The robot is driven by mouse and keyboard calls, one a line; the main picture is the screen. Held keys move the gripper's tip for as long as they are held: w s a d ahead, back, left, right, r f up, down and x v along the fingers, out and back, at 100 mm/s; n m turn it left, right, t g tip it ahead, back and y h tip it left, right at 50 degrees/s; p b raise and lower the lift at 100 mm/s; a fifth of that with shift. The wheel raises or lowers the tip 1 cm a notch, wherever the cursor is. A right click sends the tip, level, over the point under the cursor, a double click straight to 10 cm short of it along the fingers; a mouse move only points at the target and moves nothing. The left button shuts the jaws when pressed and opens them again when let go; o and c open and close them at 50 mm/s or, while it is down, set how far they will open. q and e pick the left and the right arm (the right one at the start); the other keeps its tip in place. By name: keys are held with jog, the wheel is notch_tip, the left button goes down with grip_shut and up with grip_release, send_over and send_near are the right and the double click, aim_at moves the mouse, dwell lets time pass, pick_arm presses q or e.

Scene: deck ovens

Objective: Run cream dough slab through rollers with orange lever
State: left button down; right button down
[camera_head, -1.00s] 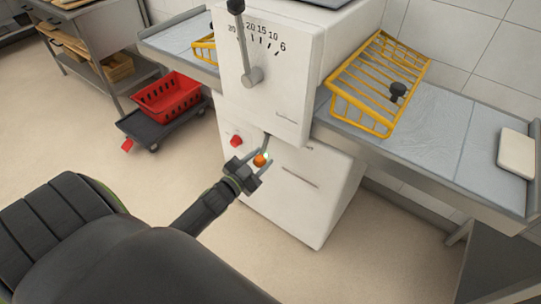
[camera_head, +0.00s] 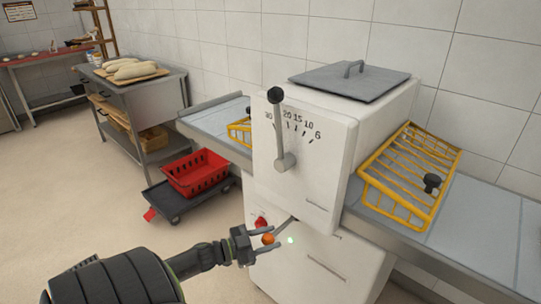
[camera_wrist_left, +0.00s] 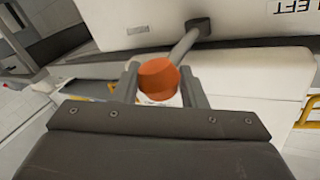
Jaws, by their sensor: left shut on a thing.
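The orange lever (camera_head: 267,239) sits low on the front of the white roller machine (camera_head: 305,175). Its grey rod slants down and to the left from the machine to an orange knob. My left gripper (camera_head: 262,241) is shut on this knob. In the left wrist view the orange knob (camera_wrist_left: 158,78) sits between the two fingers, with the rod running up and right to a dark mount. The cream dough slab is not in view now. My right gripper is not in view.
A yellow wire guard (camera_head: 408,178) stands over the right belt (camera_head: 480,225); another is partly hidden at left. A black-handled dial lever (camera_head: 278,125) and red button (camera_head: 260,222) are on the machine's front. A red crate (camera_head: 195,175) rests on a low dolly at left.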

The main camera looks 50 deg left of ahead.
pick_arm(q)
jog(key=shift+s+d+f, duration=0.1)
jog(key=shift+s+f, duration=0.05)
jog(key=shift+f, duration=0.05)
jog(key=c, duration=1.3)
grip_release()
jog(key=shift+o, duration=1.7)
jog(key=shift+r, duration=0.1)
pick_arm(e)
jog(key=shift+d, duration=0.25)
pick_arm(q)
jog(key=b+v, duration=0.1)
jog(key=v, duration=1.6)
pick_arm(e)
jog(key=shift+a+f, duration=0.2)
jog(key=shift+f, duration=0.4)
